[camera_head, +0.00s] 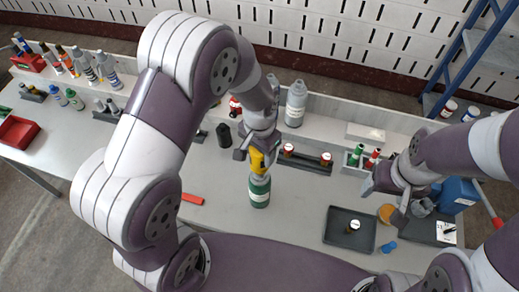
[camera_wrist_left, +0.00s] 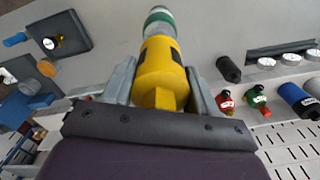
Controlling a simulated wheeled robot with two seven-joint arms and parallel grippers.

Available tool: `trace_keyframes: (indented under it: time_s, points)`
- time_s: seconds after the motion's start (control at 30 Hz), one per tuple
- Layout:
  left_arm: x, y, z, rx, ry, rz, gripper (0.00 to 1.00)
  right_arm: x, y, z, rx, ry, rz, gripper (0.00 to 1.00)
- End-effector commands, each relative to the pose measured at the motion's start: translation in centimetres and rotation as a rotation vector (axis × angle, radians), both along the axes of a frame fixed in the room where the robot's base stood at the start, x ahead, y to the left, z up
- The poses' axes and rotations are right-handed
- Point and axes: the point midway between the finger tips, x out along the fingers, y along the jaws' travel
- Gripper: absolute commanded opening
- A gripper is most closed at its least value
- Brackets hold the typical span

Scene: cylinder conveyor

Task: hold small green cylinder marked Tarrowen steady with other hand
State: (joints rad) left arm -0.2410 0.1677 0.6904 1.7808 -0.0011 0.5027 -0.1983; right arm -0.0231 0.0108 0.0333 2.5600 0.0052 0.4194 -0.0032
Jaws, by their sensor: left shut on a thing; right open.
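The small green cylinder (camera_head: 260,194) stands upright near the middle of the table, with a pale label too small to read. Its yellow top (camera_head: 257,161) is between the fingers of my left gripper (camera_head: 258,152), which is shut on it. In the left wrist view the yellow top (camera_wrist_left: 162,72) sits between the two grey fingers, and the green body (camera_wrist_left: 158,16) shows beyond it. My right gripper (camera_head: 384,201) is open and empty, to the right of the cylinder and apart from it, above the table.
A dark tray (camera_head: 335,236) with a small item lies right of the cylinder. A red bar (camera_head: 192,199) lies to the left. A dark rack (camera_head: 305,164), a grey bottle (camera_head: 295,104) and a black cylinder (camera_head: 223,135) stand behind. A blue container (camera_head: 457,194) is at right.

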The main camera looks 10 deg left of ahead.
Motion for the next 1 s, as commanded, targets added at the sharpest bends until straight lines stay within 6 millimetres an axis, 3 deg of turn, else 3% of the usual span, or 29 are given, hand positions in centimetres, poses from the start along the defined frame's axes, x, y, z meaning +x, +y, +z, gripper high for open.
trace_keyframes:
  time_s: [1.0]
  points:
    - [0.0,0.0,-2.6,0.0,0.0,0.0,0.26,0.0,0.0,-1.8,0.0,0.0,0.0,0.73]
